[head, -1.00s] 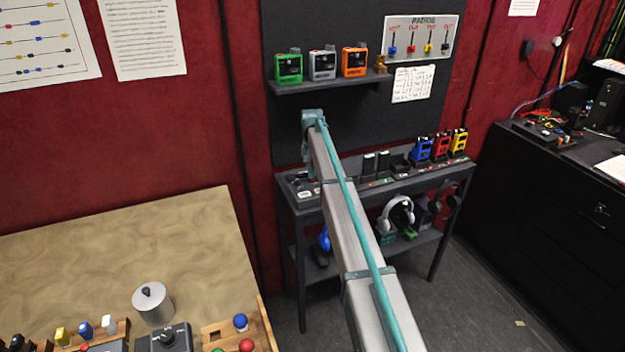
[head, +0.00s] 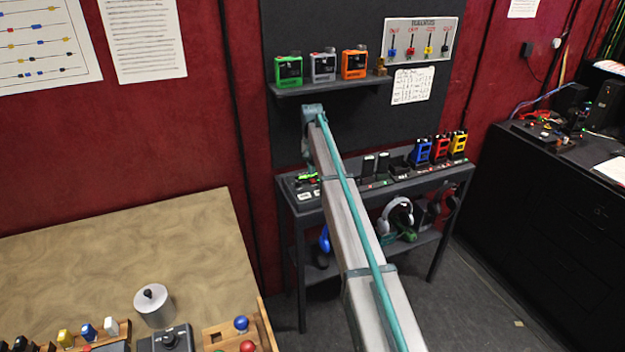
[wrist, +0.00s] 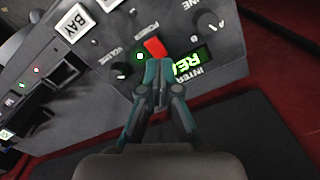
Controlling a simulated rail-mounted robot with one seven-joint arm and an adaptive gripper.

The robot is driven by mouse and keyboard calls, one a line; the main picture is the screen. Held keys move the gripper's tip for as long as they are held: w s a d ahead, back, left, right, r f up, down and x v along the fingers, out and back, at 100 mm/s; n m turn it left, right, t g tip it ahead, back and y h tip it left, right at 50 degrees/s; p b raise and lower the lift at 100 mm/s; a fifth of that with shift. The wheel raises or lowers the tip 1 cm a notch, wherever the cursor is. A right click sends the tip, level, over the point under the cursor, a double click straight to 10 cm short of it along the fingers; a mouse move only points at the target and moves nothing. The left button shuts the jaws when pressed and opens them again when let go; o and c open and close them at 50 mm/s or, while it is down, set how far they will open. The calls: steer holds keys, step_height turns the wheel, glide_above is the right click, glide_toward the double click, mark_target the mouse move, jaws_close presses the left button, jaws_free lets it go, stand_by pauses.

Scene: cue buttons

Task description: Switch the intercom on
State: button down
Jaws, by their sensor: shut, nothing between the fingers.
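The intercom panel (wrist: 215,80) fills the upper right of the wrist view and lies at the left end of the dark console table in the head view (head: 305,193). Its red power rocker (wrist: 154,47) sits beside a lit green lamp (wrist: 140,56). In the head view my arm hides part of the panel.
A volume knob (wrist: 118,70) and a line knob (wrist: 207,20) flank the rocker. Chargers with blue, red and yellow radios (head: 440,148) stand farther right on the console. A shelf (head: 330,87) with green, grey and orange radios hangs above.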

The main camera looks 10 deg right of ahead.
mark_target(312, 179)
steer(key=shift+r+p, duration=0.65)
steer(key=shift+r, duration=1.25)
